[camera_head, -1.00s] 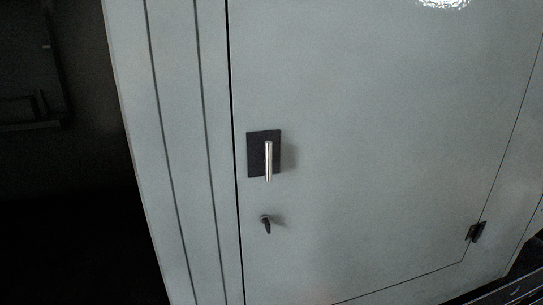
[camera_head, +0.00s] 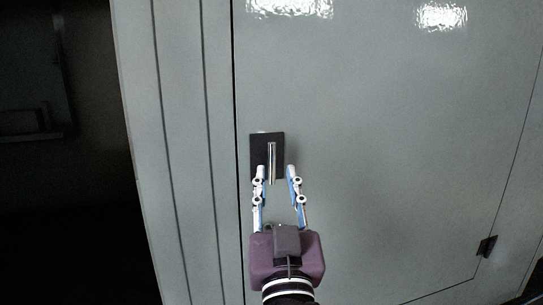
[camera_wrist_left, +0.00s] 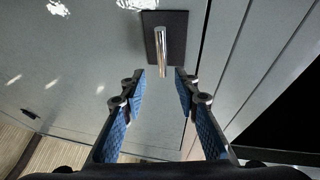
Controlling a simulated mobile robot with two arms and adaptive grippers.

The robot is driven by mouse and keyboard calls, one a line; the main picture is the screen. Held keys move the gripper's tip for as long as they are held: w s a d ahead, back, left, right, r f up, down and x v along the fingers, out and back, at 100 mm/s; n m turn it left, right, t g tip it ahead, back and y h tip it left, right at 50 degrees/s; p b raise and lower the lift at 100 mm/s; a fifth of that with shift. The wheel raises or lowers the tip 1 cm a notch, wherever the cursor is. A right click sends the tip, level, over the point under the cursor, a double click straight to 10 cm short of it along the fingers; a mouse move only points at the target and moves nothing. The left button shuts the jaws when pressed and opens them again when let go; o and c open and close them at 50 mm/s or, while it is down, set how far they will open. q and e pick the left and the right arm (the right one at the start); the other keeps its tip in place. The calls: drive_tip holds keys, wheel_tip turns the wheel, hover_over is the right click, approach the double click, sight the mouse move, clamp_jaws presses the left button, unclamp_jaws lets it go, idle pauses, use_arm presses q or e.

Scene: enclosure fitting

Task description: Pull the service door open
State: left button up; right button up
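The service door (camera_head: 380,150) is a large grey panel, and it looks closed, flush with the frame at its left seam. A shiny metal handle (camera_head: 271,160) hangs straight down from a dark plate near the door's left edge. My left gripper (camera_head: 275,172) is open, with one finger on each side of the handle's lower end. In the left wrist view the handle (camera_wrist_left: 161,50) stands between and just beyond the fingertips (camera_wrist_left: 160,72), and no contact shows. The small latch below the handle is hidden behind my gripper. My right gripper is not in view.
A dark hinge (camera_head: 487,246) sits at the door's lower right. Grooved frame panels (camera_head: 180,150) lie left of the door seam. A dark open area is farther left. The door face around the handle is clear.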

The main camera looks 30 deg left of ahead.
sight(272, 154)
use_arm(q)
drive_tip(key=x, duration=0.2)
drive_tip(key=p+x, duration=0.1)
drive_tip(key=x, duration=0.1)
drive_tip(key=p+x, duration=0.1)
drive_tip(key=x, duration=0.1)
drive_tip(key=shift+a+r, duration=0.35)
drive_tip(key=shift+r, duration=0.15)
drive_tip(key=shift+w+a, duration=0.3)
drive_tip(key=shift+w, duration=0.1)
clamp_jaws()
